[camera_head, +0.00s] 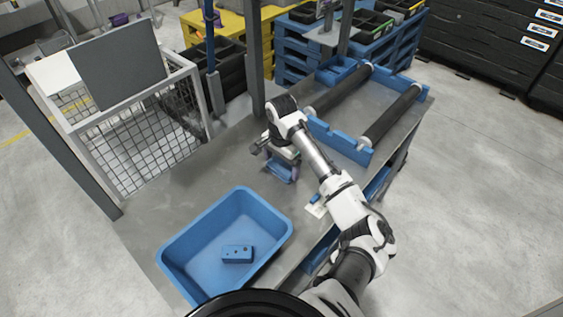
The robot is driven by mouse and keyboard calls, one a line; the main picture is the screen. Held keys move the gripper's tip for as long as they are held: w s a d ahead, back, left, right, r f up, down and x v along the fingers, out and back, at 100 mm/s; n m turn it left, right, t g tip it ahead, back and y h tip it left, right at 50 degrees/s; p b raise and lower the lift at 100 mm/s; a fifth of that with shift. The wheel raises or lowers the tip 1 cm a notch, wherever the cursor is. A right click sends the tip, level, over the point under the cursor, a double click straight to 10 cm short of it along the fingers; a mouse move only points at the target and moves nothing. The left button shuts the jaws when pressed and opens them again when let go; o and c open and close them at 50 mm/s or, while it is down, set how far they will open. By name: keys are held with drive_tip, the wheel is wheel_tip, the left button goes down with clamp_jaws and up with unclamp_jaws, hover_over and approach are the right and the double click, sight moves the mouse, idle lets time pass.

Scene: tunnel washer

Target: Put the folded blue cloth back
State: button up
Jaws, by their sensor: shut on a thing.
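My gripper (281,160) is over the middle of the grey worktable (205,185), pointing down. It is shut on a blue thing (281,173) that looks like the folded blue cloth. My gripper hides its upper part, and I cannot tell whether it touches the table. A blue tray (170,262) stands on the table to the lower left, apart from my gripper. A blue block with dark holes (237,254) lies in it.
A blue frame with two dark rollers (388,118) lies at the table's right end. A white card (316,210) and a small blue item lie near the front edge beneath my arm. A wire-mesh cage (140,140) borders the left back. Posts (255,60) rise behind the table.

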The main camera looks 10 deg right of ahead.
sight(281, 166)
drive_tip(key=shift+f, duration=0.2)
drive_tip(key=o, duration=0.7)
drive_tip(key=shift+r, duration=0.1)
wheel_tip(281, 166, up, 12)
drive_tip(key=shift+r+b, duration=0.1)
drive_tip(key=shift+b, duration=0.25)
